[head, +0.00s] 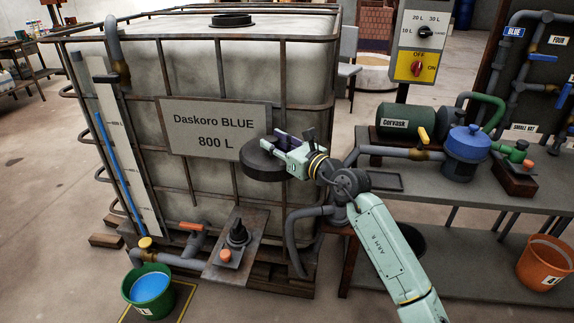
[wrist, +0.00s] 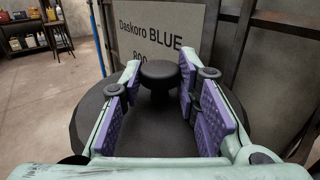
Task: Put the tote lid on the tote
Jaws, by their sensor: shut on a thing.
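The tote (head: 190,85) is a large pale caged tank on the left of the head view, labelled "Daskoro BLUE 800 L". A round black fitting (head: 231,20) shows on its top; I cannot tell whether it is open. The tote lid (head: 260,167) is a dark round disc with a knob. My gripper (head: 281,145) is shut on the lid and holds it in the air in front of the tote, beside its label and below its top. In the wrist view the lid's knob (wrist: 160,73) stands between the purple finger pads, with the disc below.
A bench (head: 440,195) with a green motor (head: 405,120) and blue pump (head: 466,150) is at right. A switch panel (head: 417,45) stands behind it. A green bucket (head: 150,290) and an orange bucket (head: 541,262) stand low. Cage bars and pipes surround the tote.

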